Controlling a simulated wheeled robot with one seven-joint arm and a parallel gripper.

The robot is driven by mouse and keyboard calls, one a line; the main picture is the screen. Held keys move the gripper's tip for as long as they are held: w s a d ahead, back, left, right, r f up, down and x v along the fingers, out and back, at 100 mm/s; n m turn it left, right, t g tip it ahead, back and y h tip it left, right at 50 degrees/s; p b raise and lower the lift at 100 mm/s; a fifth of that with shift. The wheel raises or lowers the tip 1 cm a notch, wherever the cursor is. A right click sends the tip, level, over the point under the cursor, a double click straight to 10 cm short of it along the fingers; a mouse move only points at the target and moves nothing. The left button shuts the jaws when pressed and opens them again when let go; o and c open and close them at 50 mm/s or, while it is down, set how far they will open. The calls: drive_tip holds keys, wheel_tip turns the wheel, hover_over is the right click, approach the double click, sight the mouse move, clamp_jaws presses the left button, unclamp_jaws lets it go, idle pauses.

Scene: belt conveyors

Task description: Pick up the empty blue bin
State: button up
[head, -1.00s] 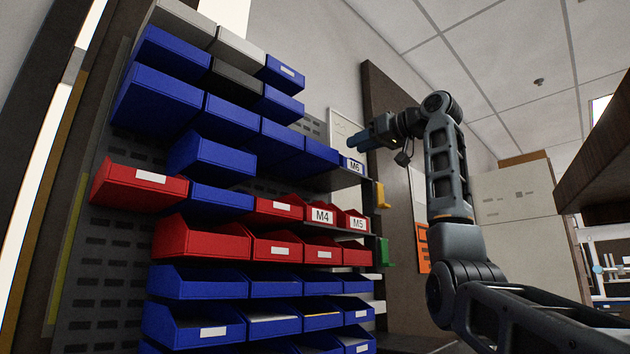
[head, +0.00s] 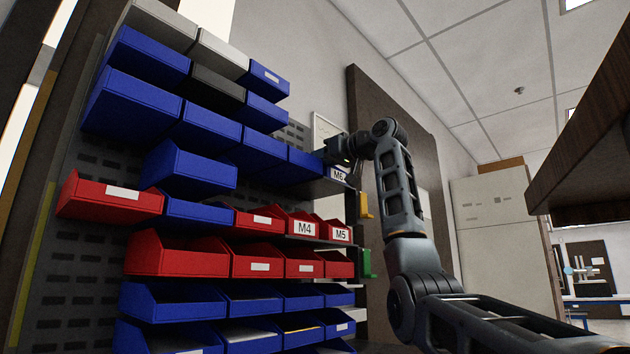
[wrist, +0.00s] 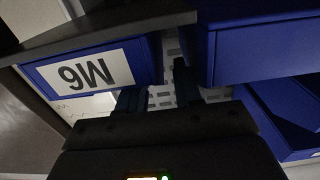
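Several blue bins hang on a wall rack. The bin labelled M6 (head: 338,174) sits at the right end of a shelf row; its label is upside down in the wrist view (wrist: 88,72). Another blue bin (wrist: 262,50) is beside it. My gripper (wrist: 157,92) is open, its two dark fingers apart at the gap between these bins. I cannot tell whether they touch either bin. In the head view my gripper (head: 336,150) is just above the M6 bin, partly hidden by my wrist. The insides of the upper bins are hidden, so I cannot tell which is empty.
Red bins, including M4 (head: 304,229) and M5 (head: 341,235), fill the middle rows. More blue bins (head: 172,300) are below, some with contents. A dark shelf edge (wrist: 110,30) runs close to my gripper. A brown panel (head: 362,95) stands right of the rack.

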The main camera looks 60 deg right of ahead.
drive_tip(key=shift+c, duration=0.4)
clamp_jaws()
drive_tip(key=shift+s+a+r, duration=0.15)
drive_tip(key=shift+r, duration=0.3)
